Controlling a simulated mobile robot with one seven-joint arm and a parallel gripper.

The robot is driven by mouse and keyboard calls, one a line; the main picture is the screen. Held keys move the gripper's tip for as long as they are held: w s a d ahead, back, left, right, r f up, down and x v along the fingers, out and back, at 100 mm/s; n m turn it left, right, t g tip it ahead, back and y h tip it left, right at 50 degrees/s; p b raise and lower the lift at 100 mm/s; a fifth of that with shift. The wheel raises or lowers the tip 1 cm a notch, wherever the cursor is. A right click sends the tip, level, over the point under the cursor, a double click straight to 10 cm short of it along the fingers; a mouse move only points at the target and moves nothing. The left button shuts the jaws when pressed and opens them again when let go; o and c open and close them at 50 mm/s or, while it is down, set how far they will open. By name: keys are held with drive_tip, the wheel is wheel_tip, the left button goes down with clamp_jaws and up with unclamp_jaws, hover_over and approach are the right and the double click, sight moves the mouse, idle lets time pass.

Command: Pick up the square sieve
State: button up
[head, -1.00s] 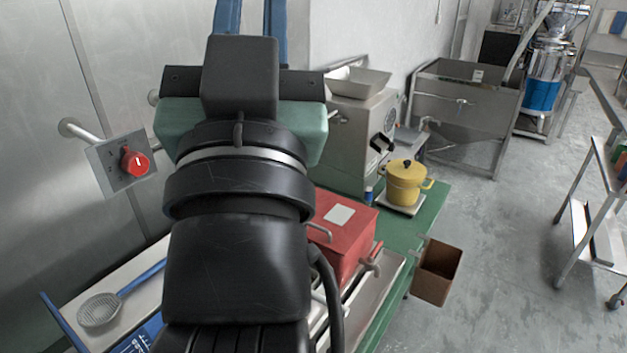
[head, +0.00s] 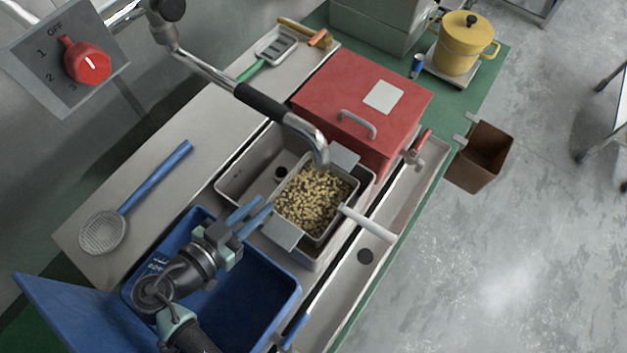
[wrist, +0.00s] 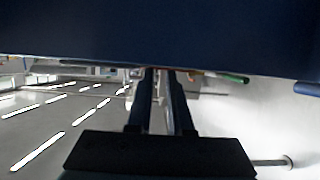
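A small square sieve (head: 277,46) with a grey frame and a green handle (head: 252,70) lies flat on the steel counter, at the top of the head view behind the steel pipe. A green handle also shows in the wrist view (wrist: 232,78). My gripper (head: 256,203) is above the blue bin, beside the bean-filled square container and well apart from the sieve. Its two blue fingers are parallel with a narrow gap and nothing between them. The wrist view also shows the fingers (wrist: 160,75) with an empty gap.
A steel pipe with a black sleeve (head: 262,103) crosses above the counter. A red box (head: 340,85), a bean-filled container (head: 338,222) and a blue bin (head: 272,290) stand nearby. A round blue-handled strainer (head: 103,232) lies left. A brush-like thing (head: 300,30) lies beside the sieve.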

sight(277, 189)
drive_tip(key=p+x, duration=0.1)
drive_tip(key=x, duration=0.3)
drive_tip(key=p+x, duration=0.1)
drive_tip(key=x, duration=0.1)
drive_tip(key=shift+w+r+p, duration=0.1)
drive_tip(key=shift+r+p, duration=0.15)
drive_tip(key=shift+p, duration=0.1)
drive_tip(key=shift+w+d+f, duration=0.2)
drive_tip(key=shift+w+f, duration=0.2)
drive_tip(key=shift+w, duration=0.1)
clamp_jaws()
idle(0.6)
